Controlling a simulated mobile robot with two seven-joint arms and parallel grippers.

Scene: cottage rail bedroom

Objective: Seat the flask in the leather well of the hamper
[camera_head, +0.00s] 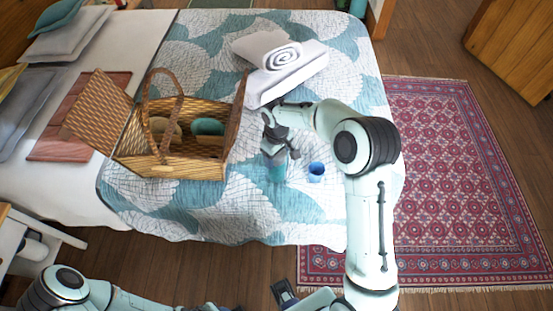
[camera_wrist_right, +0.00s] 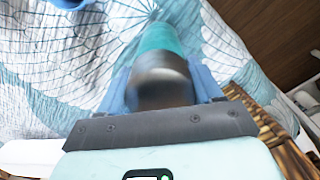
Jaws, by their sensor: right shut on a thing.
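The teal flask (camera_head: 277,168) is held by my right gripper (camera_head: 278,152) over the bed, right of the hamper. In the right wrist view the flask (camera_wrist_right: 158,45) shows its metallic end between the two blue fingers, which are shut on it. The wicker hamper (camera_head: 175,168) stands open on the bed, with a tan round item (camera_head: 165,130) and a teal item (camera_head: 208,127) inside. I cannot clearly make out the leather well.
A blue cup (camera_head: 316,172) stands on the quilt (camera_head: 250,222) just right of the flask. White towels (camera_head: 292,72), one rolled, lie behind the gripper. The hamper's handle (camera_head: 150,105) arches upright and its lid (camera_head: 98,112) leans open to the left.

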